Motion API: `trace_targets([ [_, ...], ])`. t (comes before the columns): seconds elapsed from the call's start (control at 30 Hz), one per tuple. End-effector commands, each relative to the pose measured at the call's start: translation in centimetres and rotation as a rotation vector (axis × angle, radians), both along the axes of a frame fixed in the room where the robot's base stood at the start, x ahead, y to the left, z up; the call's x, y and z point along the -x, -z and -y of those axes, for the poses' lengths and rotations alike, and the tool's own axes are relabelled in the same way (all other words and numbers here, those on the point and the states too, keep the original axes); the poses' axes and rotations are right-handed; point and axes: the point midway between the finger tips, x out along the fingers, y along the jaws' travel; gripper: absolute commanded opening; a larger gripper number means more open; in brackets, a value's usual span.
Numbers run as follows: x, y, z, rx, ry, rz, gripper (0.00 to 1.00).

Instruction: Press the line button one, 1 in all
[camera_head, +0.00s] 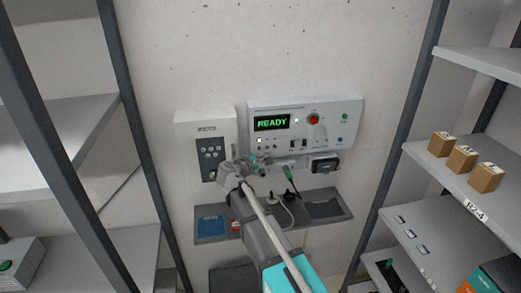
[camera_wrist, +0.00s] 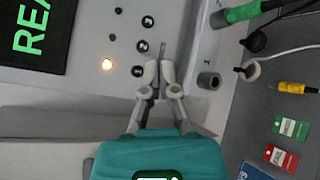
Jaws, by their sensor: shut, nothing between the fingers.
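A light grey control panel (camera_head: 345,108) is fixed to the wall, with a green READY display (camera_head: 272,122). In the wrist view the display (camera_wrist: 32,32) shows at the upper left. Three dark round buttons stand in a row there: one nearest the lit lamp (camera_wrist: 138,71), a middle one (camera_wrist: 143,45) and a far one (camera_wrist: 147,21). Their marks are too small to read surely. My gripper (camera_wrist: 160,68) is shut and empty, its tips just beside the row. In the head view my gripper (camera_head: 250,161) is at the panel's lower left; contact cannot be told.
A lit lamp (camera_wrist: 106,64) is near the buttons. A key box (camera_head: 205,132) adjoins the panel on the left. A red knob (camera_head: 314,118) is on the panel. A plugged green connector (camera_head: 289,173) and a grey tray (camera_head: 345,212) are below. Shelves flank both sides.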

Motion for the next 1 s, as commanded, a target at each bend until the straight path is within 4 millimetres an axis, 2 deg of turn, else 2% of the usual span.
trace_targets([
  [0.4,2.7,0.0,0.8,0.000,-0.001,0.001,0.00],
  [1.0,2.8,0.0,0.8,0.000,0.000,0.000,0.00],
])
